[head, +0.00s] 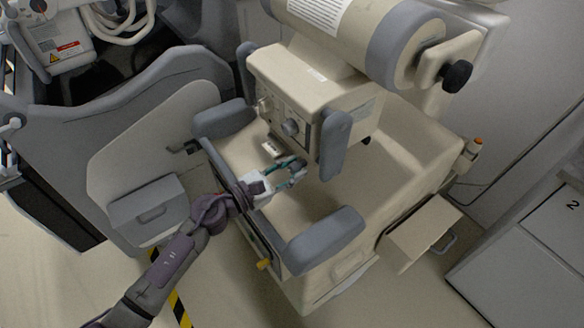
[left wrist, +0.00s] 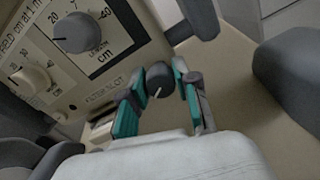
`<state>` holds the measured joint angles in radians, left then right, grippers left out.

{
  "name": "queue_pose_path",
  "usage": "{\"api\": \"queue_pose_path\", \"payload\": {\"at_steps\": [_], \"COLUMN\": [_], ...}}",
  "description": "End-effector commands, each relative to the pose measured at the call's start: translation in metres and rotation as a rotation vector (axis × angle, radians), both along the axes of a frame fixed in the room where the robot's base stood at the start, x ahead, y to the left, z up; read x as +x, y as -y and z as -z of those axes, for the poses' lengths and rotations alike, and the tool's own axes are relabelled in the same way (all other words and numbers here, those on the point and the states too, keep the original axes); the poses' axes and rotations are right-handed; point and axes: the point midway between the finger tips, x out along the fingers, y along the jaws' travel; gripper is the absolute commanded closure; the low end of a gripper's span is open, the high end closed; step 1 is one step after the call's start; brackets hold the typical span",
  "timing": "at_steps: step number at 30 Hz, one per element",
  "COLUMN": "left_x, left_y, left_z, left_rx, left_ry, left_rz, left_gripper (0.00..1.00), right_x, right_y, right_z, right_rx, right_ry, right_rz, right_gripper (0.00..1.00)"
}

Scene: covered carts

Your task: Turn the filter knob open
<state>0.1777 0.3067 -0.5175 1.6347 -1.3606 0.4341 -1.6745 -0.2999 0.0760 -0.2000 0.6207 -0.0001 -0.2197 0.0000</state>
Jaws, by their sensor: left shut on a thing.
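A dark grey round knob with a white pointer line (left wrist: 159,78) sits low on the machine's cream control panel (left wrist: 98,78), right of the printed "FILTER SLOT" label. My left gripper (left wrist: 157,84) is shut on this knob, with one teal-padded finger on each side. The pointer line slants down and to the left in the left wrist view. In the head view, my left gripper (head: 292,170) reaches in under the front of the machine's head, and its fingers hide much of the knob. My right gripper is not in view.
A large grey knob marked in cm (left wrist: 75,32) and a cream knob (left wrist: 29,78) are on the same panel. Grey padded arms (head: 325,238) flank the machine's cream base. An open drawer (head: 425,233) juts out at the right.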

Motion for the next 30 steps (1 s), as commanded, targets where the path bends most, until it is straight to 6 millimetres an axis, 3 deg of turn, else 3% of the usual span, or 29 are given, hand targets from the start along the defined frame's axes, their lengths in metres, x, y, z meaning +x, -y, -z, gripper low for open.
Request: {"api": "queue_pose_path", "payload": {"at_steps": [14, 30], "left_x": [0.0, 0.0], "left_y": [0.0, -0.001], "left_z": [0.001, 0.0], "left_rx": [-0.048, -0.319], "left_ry": [-0.069, -0.444], "left_rz": [0.0, 0.0], "left_gripper": [1.0, 1.0], "right_x": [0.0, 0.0], "right_y": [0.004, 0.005], "right_z": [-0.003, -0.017], "right_rx": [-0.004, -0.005], "right_ry": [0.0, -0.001], "right_rz": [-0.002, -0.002], "right_gripper": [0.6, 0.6]}}
